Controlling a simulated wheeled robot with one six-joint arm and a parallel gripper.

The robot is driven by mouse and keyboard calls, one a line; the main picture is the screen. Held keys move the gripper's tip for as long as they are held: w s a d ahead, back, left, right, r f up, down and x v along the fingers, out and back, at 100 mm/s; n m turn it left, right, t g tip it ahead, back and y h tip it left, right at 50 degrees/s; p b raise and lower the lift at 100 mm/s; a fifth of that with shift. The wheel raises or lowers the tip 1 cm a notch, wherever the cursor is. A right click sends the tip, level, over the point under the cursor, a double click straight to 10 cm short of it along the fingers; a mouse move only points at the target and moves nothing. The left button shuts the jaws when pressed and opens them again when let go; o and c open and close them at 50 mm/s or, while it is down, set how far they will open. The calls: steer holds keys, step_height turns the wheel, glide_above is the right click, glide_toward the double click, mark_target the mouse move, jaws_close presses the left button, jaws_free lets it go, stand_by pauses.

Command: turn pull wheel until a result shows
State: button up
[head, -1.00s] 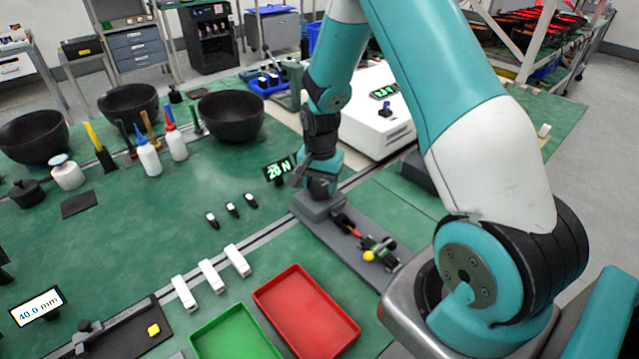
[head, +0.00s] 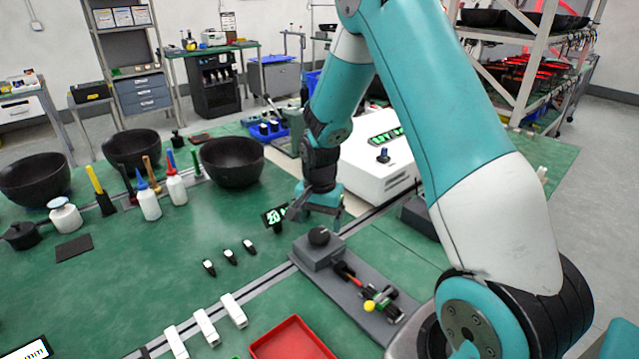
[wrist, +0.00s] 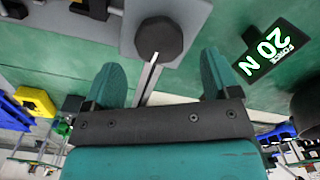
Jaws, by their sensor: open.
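The pull wheel is a dark faceted knob (head: 318,236) on a grey block at the far end of a grey fixture plate (head: 350,285). It also shows at the top of the wrist view (wrist: 158,38). My gripper (head: 322,203) is beyond and above the wheel, apart from it. In the wrist view its two teal fingers (wrist: 160,78) are spread, with nothing held between them.
A white machine (head: 375,165) with a lit display stands behind my gripper. Black bowls (head: 232,162) and bottles stand at the back left. White blocks (head: 206,327) and a red tray (head: 292,340) lie in front.

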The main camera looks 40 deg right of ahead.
mark_target(320, 233)
step_height(320, 233, up, 14)
steer(key=shift+b, duration=0.4)
